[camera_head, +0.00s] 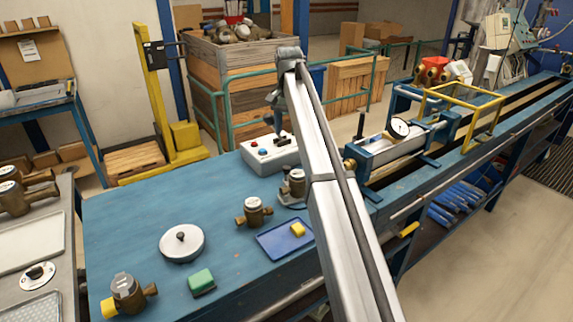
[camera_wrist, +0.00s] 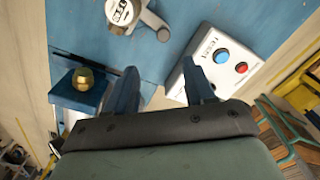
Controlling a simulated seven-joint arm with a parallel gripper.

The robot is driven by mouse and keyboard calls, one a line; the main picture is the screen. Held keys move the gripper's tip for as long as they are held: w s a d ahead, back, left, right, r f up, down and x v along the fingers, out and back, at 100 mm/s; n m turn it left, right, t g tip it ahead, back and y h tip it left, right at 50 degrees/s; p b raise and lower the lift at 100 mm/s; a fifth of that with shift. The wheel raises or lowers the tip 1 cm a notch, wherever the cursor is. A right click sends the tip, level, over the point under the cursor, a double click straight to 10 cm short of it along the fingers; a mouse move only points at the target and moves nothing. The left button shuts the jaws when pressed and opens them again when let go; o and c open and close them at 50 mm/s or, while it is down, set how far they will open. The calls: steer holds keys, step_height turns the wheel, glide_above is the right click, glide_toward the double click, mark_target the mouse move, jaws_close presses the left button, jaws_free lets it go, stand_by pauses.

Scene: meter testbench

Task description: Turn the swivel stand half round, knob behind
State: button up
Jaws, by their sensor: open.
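The swivel stand (camera_head: 292,187) appears to be the grey upright piece with a dark base on the blue bench, partly hidden by my arm. In the wrist view, its round pale top (camera_wrist: 121,13) shows at the upper edge, cut off. A grey arm reaches from it towards the lower right and ends in a rounded knob (camera_wrist: 163,34). In the head view my gripper (camera_head: 279,122) hangs above the bench's back edge, near the control box.
A white control box (camera_head: 270,152) with buttons stands close by; it also shows in the wrist view (camera_wrist: 215,65). A brass meter (camera_head: 254,212), blue tray (camera_head: 285,238), round knobbed disc (camera_head: 182,244) and green block (camera_head: 201,282) lie nearer. A clamp with brass end (camera_wrist: 83,78) is beside my fingers.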

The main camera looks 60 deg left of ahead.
mark_target(286, 167)
steer(key=f, duration=1.3)
steer(key=shift+s+a+f, duration=0.15)
steer(key=shift+a+f, duration=0.15)
steer(key=shift+f, duration=0.05)
steer(key=shift+c, duration=0.2)
jaws_close()
